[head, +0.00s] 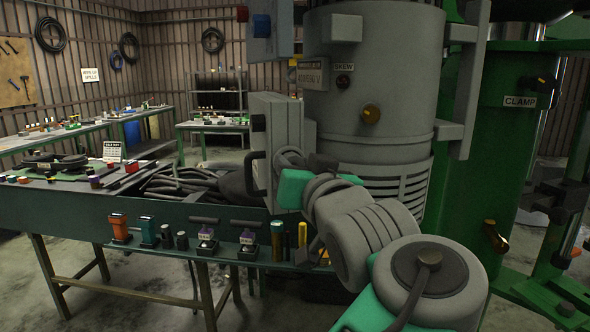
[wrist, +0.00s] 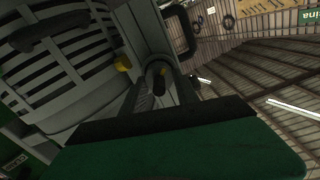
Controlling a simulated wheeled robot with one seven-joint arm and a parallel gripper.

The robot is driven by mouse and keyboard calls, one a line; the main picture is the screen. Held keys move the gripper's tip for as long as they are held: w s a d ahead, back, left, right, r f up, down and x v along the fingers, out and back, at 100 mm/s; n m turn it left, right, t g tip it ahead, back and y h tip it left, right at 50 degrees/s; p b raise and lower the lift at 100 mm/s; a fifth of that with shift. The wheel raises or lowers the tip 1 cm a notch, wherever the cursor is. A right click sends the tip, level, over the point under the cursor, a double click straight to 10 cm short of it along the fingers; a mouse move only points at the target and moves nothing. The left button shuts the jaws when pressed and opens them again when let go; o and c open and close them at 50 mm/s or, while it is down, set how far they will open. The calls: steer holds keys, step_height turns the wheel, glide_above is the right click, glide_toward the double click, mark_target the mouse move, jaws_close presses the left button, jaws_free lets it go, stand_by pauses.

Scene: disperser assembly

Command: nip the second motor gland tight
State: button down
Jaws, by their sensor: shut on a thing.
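The large grey motor (head: 375,90) stands upright, with a grey terminal box (head: 280,135) on its left side. The gland sits between the fingertips. Its thread and how tight it sits cannot be seen.
A green bench (head: 60,205) with tools, fittings and dark cables (head: 185,184) stands left. A green column (head: 500,150) labelled CLAMP is right of the motor.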

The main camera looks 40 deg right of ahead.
steer(key=m, duration=0.4)
steer(key=shift+d+r+m, duration=0.1)
steer(key=shift+m, duration=0.3)
steer(key=m+p, duration=0.1)
steer(key=m, duration=0.4)
steer(key=shift+s+d+p, duration=0.1)
steer(key=shift+p, duration=0.2)
steer(key=m+p, duration=0.2)
steer(key=m, duration=0.3)
steer(key=shift+m+p, duration=0.3)
steer(key=shift+m, duration=0.1)
steer(key=shift+f+m+p, duration=0.15)
steer(key=shift+m+p, duration=0.4)
steer(key=shift+m, duration=0.45)
steer(key=shift+f+m+p, duration=0.1)
steer(key=shift+m+p, duration=0.45)
steer(key=shift+m, duration=0.45)
steer(key=shift+f, duration=0.1)
steer(key=c, duration=0.9)
jaws_free()
steer(key=shift+f, duration=0.1)
